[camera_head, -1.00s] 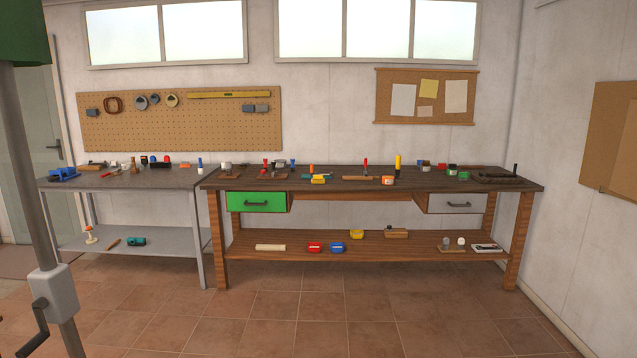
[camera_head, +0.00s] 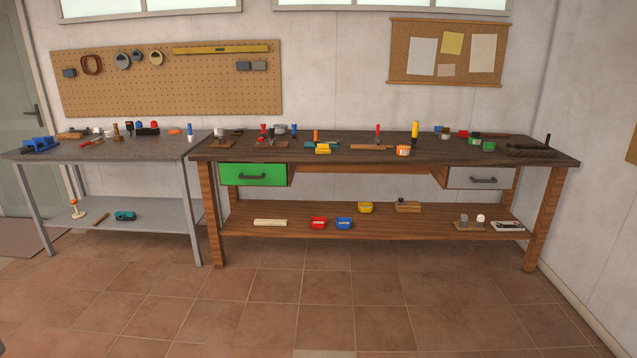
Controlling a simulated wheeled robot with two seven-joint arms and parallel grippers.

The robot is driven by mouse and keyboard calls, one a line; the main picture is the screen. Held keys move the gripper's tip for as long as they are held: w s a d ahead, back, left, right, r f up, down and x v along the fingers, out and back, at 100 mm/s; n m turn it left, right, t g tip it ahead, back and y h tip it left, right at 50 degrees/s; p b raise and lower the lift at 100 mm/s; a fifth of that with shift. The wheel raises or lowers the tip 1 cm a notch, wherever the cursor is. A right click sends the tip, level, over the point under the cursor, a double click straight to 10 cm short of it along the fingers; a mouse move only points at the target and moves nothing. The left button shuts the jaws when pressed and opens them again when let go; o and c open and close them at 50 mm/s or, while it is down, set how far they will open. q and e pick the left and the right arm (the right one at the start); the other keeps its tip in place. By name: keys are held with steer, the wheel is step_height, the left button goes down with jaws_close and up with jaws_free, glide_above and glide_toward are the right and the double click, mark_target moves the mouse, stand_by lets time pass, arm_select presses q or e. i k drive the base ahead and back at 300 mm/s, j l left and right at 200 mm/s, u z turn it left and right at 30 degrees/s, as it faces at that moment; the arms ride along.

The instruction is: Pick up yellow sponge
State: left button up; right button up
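No thing in view can be told for sure as the yellow sponge at this distance. A small yellow block-like thing (camera_head: 323,148) lies near the front edge of the wooden bench top, left of its middle. A yellow container-like thing (camera_head: 365,207) sits on the lower shelf, shaped much like the red and blue bins near it. Neither of my grippers is in the head view.
The wooden workbench (camera_head: 376,154) holds many tools, with a green drawer (camera_head: 253,174) and a grey drawer (camera_head: 483,179). A red bin (camera_head: 319,223) and a blue bin (camera_head: 344,223) sit on its shelf. A grey metal table (camera_head: 160,150) stands left. The tiled floor ahead is clear.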

mark_target(321, 149)
steer(key=i, duration=1.9)
